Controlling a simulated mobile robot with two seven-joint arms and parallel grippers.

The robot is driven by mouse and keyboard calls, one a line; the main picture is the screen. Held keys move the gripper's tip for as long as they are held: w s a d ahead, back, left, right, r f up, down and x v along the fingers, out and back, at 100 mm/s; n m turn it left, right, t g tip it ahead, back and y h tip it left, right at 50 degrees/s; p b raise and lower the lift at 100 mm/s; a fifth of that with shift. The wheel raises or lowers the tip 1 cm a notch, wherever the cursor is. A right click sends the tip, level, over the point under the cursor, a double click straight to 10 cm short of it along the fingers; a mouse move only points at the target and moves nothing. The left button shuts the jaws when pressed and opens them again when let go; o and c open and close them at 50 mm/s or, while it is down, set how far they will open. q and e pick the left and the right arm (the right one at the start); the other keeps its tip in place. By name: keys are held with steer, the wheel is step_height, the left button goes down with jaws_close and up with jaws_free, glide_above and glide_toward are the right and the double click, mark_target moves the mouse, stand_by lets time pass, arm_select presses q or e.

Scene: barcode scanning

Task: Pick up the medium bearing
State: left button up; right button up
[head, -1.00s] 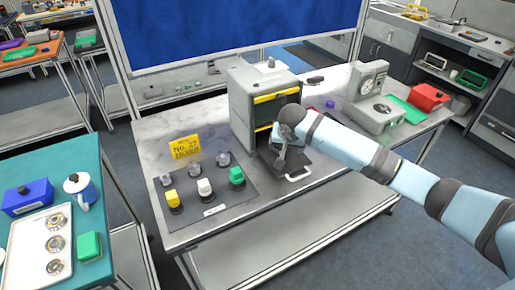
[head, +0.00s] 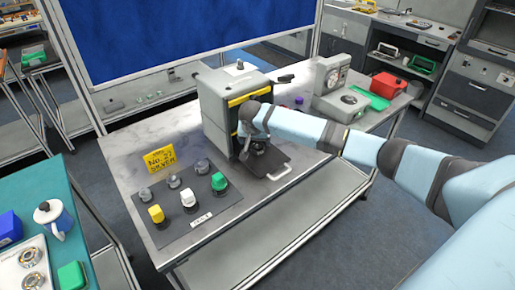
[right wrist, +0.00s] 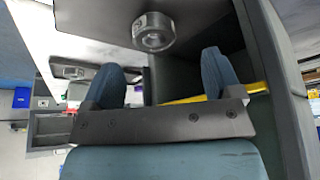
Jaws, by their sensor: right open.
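A silver ring-shaped bearing (right wrist: 153,32) sits on a grey surface in the right wrist view; I cannot tell its size against others. My right gripper (right wrist: 162,68) is open, its two blue fingers on either side of a gap, with the bearing just beyond the fingertips and not between them. In the head view my right gripper (head: 250,143) is at the open front of the grey box (head: 222,108), above the dark pull-out plate (head: 272,165). The bearing is hard to make out there, near my gripper. My left gripper is not in view.
The box has a yellow-edged opening (head: 250,97). A dark mat (head: 175,232) with coloured buttons and a yellow sign (head: 160,160) lie to its left. A grey dial device (head: 335,95) and green tray (head: 377,98) stand right. More bearings lie on a white tray (head: 40,285) at lower left.

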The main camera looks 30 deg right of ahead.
mark_target(258, 147)
steer(key=x, duration=0.2)
steer(key=p+x, duration=0.1)
steer(key=x, duration=0.1)
steer(key=shift+s+d, duration=0.2)
steer(key=shift+d, duration=0.1)
steer(key=shift+w+d+f, duration=0.1)
steer(key=shift+w+f, duration=0.1)
steer(key=shift+f, duration=0.4)
steer(key=c, duration=1.1)
steer(key=shift+r, duration=0.15)
